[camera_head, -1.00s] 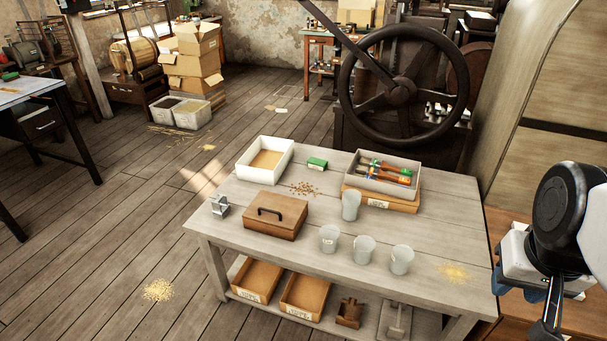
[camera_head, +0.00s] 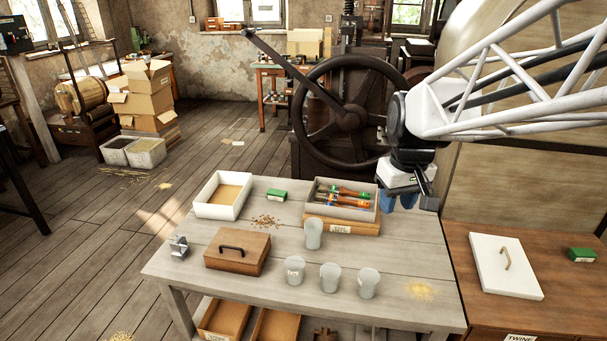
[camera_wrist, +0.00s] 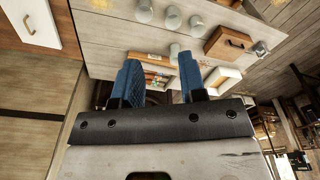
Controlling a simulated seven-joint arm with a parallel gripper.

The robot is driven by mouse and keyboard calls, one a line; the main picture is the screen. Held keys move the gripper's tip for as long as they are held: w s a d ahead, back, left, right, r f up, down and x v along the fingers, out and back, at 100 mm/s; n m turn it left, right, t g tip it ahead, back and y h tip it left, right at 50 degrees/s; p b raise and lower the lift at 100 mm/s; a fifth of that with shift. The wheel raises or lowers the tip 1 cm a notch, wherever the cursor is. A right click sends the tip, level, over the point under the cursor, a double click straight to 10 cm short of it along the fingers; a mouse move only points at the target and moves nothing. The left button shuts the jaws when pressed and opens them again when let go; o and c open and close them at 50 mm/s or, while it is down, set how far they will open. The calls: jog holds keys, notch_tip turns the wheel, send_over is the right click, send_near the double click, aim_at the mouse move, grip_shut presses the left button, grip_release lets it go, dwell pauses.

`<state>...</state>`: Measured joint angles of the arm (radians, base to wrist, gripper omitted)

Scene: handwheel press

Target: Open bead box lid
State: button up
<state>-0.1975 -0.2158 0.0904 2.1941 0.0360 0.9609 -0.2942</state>
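A brown wooden box (camera_head: 237,252) stands on the work table, closed by a flat lid with a dark handle (camera_head: 232,249). It also shows in the wrist view (camera_wrist: 229,44), upper right of the fingers. No name is readable on it, so I cannot confirm it is the bead box. My gripper (camera_head: 407,197) hangs near the table's back right corner, well to the right of the box and touching nothing visible. In the wrist view its blue fingers (camera_wrist: 160,80) are spread apart with nothing held between them.
Several grey cups (camera_head: 330,277) stand right of the box. A tool tray (camera_head: 345,213), a white open tray (camera_head: 222,195), a green pack (camera_head: 276,195) and a metal piece (camera_head: 179,248) share the table. A white panel with a handle (camera_head: 507,265) lies on the right cabinet. A large handwheel (camera_head: 350,117) stands behind.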

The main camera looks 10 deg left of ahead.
jog(key=w+a+f+n+g, duration=0.1)
jog(key=w+a+f+n, duration=0.1)
jog(key=w+a+f, duration=0.4)
jog(key=w+a+f+n, duration=0.2)
jog(key=w+a+n, duration=0.1)
jog(key=w+a, duration=0.65)
jog(key=w+a+f+n+g, duration=0.15)
jog(key=w+a+f, duration=0.35)
jog(key=a, duration=0.5)
jog(key=w+a+f+n, duration=0.2)
jog(key=a+f+n, duration=0.1)
jog(key=a+f, duration=0.8)
jog(key=w+a+f+n, duration=0.2)
jog(key=a+f+n, duration=0.1)
jog(key=a+f, duration=0.9)
jog(key=a+g, duration=0.1)
jog(key=a, duration=0.2)
jog(key=shift+w+h, duration=0.25)
jog(key=shift+h, duration=0.05)
jog(key=shift+x, duration=3.8)
